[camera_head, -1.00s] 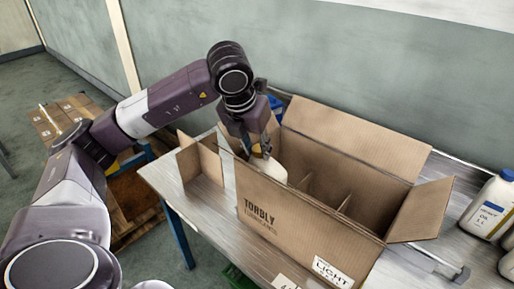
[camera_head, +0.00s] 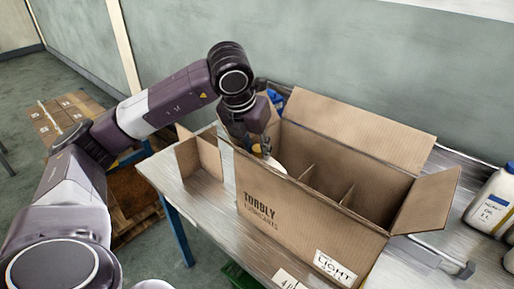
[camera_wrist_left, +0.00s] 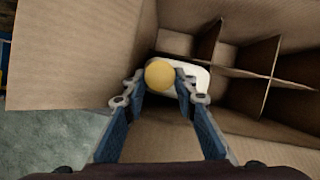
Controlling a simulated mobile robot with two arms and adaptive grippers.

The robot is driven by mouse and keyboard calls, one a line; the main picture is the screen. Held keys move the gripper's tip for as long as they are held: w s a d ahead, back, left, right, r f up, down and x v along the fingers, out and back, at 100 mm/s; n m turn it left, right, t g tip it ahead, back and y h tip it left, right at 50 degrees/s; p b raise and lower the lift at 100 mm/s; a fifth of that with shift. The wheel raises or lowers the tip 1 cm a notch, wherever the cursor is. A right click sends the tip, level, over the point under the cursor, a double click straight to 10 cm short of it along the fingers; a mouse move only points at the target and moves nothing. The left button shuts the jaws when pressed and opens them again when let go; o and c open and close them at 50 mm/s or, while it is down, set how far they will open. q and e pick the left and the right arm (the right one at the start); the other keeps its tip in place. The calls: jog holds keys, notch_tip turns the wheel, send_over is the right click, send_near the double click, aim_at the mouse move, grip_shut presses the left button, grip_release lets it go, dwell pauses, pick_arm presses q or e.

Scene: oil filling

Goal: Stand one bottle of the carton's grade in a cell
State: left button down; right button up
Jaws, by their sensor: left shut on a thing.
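The open carton (camera_head: 300,222) stands on the table, marked "TORBLY LUBRICANTS" with a white label reading "LIGHT" (camera_head: 334,267). Cardboard dividers (camera_head: 345,193) split its inside into cells. My left gripper (camera_head: 262,150) reaches down into the carton's left end. In the left wrist view it (camera_wrist_left: 158,88) is shut on a white bottle (camera_wrist_left: 199,77) by its yellow cap (camera_wrist_left: 159,74). The bottle is within the end cell area; its base is hidden, so I cannot tell if it touches the bottom. In the head view only a white part of the bottle (camera_head: 276,166) shows. My right gripper is out of view.
White bottles with blue caps (camera_head: 493,203) stand on the table at the right edge. A blue object (camera_head: 276,98) is behind the carton. Carton flaps (camera_head: 427,201) stick outward. The other visible cells look empty.

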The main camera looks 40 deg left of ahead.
pick_arm(q)
jog(key=shift+f, duration=0.15)
jog(key=c, duration=1.5)
grip_release()
jog(key=shift+d, duration=0.1)
jog(key=shift+s+f, duration=0.1)
jog(key=v, duration=1.2)
